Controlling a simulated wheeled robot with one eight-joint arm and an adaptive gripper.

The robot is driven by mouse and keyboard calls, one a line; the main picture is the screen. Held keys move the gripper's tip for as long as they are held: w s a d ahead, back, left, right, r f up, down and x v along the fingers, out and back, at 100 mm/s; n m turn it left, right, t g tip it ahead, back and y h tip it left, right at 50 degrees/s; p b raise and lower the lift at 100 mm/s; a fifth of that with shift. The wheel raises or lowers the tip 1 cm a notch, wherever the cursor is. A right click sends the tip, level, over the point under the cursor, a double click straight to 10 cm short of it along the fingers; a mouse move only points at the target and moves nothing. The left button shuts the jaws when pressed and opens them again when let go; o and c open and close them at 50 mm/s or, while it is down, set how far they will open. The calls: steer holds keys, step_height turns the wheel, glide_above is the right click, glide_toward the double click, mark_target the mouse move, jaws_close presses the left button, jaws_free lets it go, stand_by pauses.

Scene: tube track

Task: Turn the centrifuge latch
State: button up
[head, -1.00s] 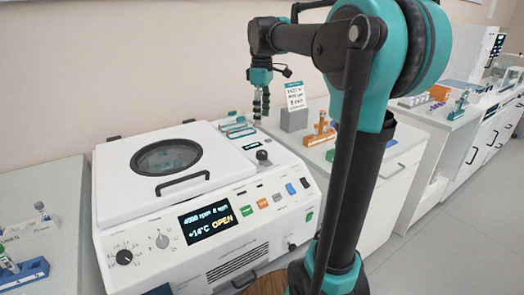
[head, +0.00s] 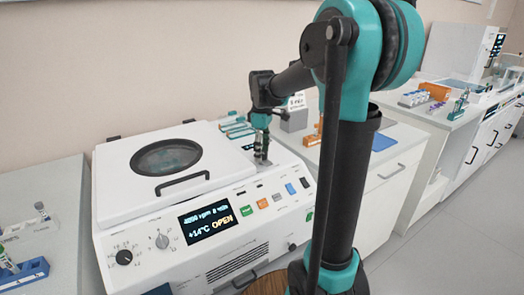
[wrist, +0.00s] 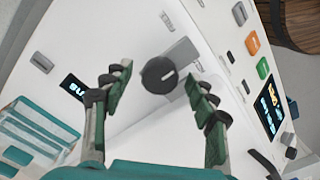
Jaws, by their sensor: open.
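In the wrist view my gripper (wrist: 157,83) is open, with one finger on each side of the knob and gaps showing. Whether the fingertips reach down beside the knob is unclear.
Coloured buttons (head: 262,204) and dials (head: 162,240) line the front panel. A lid handle (head: 182,183) stands left of the latch. A teal rack (head: 237,128) and a grey block (head: 294,120) are behind. A blue mat (head: 383,142) lies on the right bench.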

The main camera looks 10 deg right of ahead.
steer(key=c, duration=1.2)
steer(key=shift+o, duration=0.2)
steer(key=shift+m, duration=0.3)
steer(key=m, duration=0.3)
steer(key=shift+m, duration=0.3)
steer(key=m, duration=0.4)
steer(key=shift+m, duration=0.3)
steer(key=m, duration=0.9)
steer(key=shift+a, duration=0.1)
